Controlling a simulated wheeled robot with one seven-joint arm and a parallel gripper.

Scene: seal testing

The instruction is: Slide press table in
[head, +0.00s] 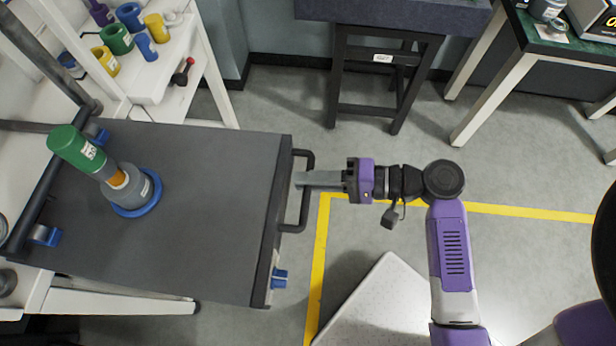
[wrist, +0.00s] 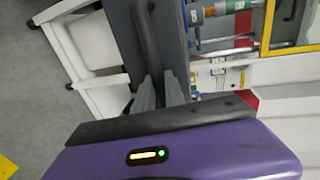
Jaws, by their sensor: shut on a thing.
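The press table (head: 215,210) is a dark grey slab at the left of the head view, extending out from a white frame. A black bar handle (head: 306,205) runs along its right edge. My gripper (head: 304,180) reaches the handle from the right and is shut on it. In the wrist view the fingers (wrist: 160,92) close around the dark handle bar (wrist: 147,40). A green-topped bottle-like part (head: 90,158) stands with a grey body on a blue ring (head: 140,206) on the slab.
A white shelf (head: 175,75) with several coloured cylinders stands at the upper left. Blue clips (head: 279,279) sit near the slab's edge. A dark stand (head: 385,75) and a green-topped table (head: 570,48) are at the back. The floor right of the slab is mostly clear, with yellow lines (head: 500,209).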

